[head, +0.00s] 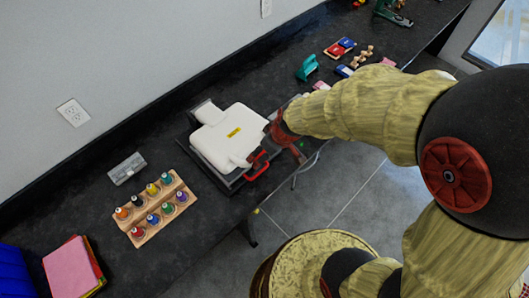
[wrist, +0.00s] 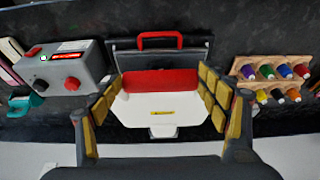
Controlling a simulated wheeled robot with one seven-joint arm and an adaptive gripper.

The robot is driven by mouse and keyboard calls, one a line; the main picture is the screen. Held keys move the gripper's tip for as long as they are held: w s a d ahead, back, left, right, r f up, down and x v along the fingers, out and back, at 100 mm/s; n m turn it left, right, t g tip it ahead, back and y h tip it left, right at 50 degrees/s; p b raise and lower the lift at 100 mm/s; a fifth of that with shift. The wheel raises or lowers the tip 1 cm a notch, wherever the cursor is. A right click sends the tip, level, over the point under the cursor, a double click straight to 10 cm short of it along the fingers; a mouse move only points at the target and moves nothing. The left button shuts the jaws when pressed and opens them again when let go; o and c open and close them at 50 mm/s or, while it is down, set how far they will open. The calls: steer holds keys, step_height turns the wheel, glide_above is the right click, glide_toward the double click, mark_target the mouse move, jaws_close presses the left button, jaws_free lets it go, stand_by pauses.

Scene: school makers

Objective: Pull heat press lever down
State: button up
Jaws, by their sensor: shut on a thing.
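The heat press has a white top plate (head: 225,137), seen from above, over a dark base. In the wrist view the plate (wrist: 150,108) lies between my fingers. A wide red lever bar (wrist: 160,83) crosses the plate's edge. My gripper (wrist: 160,92) has its yellow-padded fingers at either end of this bar and is shut on it. In the head view my gripper (head: 267,143) is at the plate's right front edge and largely covers the lever. A red handle (wrist: 160,40) is on the dark base; it also shows in the head view (head: 258,172).
A wooden rack (head: 155,208) of coloured bottles and a grey block (head: 127,168) are to the left. A teal tool (head: 307,67) is behind. The counter's front edge is close to the press.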

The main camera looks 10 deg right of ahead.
step_height(320, 180, down, 6)
steer(key=b, duration=0.6)
steer(key=shift+s+d+f, duration=0.2)
steer(key=shift+s+d, duration=0.05)
steer(key=shift+s, duration=0.1)
steer(key=shift+o, duration=0.5)
steer(key=shift+s+d+f+b, duration=0.1)
steer(key=shift+s+f+b, duration=0.45)
steer(key=shift+f+b, duration=0.25)
steer(key=shift+o, duration=0.6)
steer(key=shift+f, duration=0.2)
steer(key=shift+o, duration=0.2)
steer(key=o, duration=1.3)
steer(key=shift+c, duration=0.2)
steer(key=shift+o, duration=0.7)
steer(key=shift+w+d, duration=0.1)
steer(key=shift+w, duration=0.1)
steer(key=shift+w+r, duration=0.2)
steer(key=shift+r, duration=0.1)
steer(key=shift+r, duration=0.15)
